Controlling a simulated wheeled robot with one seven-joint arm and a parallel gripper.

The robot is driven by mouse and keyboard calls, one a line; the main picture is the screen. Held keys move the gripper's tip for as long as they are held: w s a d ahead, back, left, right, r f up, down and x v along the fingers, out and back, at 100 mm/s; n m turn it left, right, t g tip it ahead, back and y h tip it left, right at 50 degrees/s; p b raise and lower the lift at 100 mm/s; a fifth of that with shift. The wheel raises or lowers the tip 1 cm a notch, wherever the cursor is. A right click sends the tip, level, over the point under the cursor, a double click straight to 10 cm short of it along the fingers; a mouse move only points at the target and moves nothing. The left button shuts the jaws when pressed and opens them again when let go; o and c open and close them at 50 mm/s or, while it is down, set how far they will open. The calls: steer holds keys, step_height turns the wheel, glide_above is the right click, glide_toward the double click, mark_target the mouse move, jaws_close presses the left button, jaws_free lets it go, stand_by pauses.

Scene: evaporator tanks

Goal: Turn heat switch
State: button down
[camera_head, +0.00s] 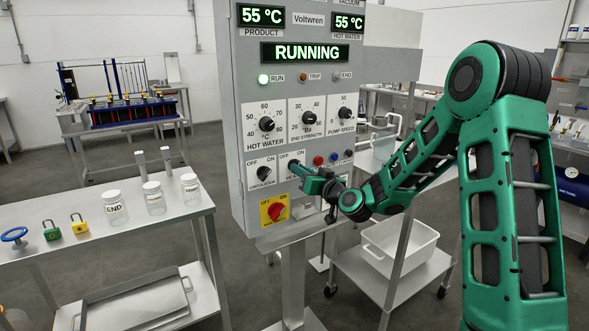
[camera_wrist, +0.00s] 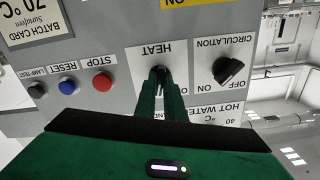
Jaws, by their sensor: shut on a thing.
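The heat switch (camera_wrist: 158,72) is a small black knob on a white plate marked HEAT, seen upside down in the wrist view. My gripper (camera_wrist: 161,92) is shut on this knob, with a green finger on each side of it. In the head view my gripper (camera_head: 297,168) reaches in from the right and touches the grey control panel (camera_head: 241,120). There the fingers hide most of the heat switch and its label. The knob's exact angle is hard to tell.
The circulation knob (camera_head: 264,172) is just left of the heat switch; red stop (camera_head: 318,160) and blue reset (camera_head: 333,157) buttons are to its right. A red rotary switch (camera_head: 276,211) on yellow is below. The display (camera_head: 305,53) reads RUNNING, with the green RUN lamp lit.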

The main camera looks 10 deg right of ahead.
steer(key=shift+s+a+f, duration=0.15)
steer(key=shift+a+f, duration=0.05)
steer(key=shift+a, duration=0.05)
steer(key=shift+m, duration=2.1)
steer(key=shift+a+m, duration=0.1)
steer(key=shift+m, duration=0.6)
steer(key=c, duration=1.8)
jaws_free()
steer(key=shift+r, duration=0.1)
steer(key=shift+o, duration=0.2)
steer(key=shift+d, duration=0.2)
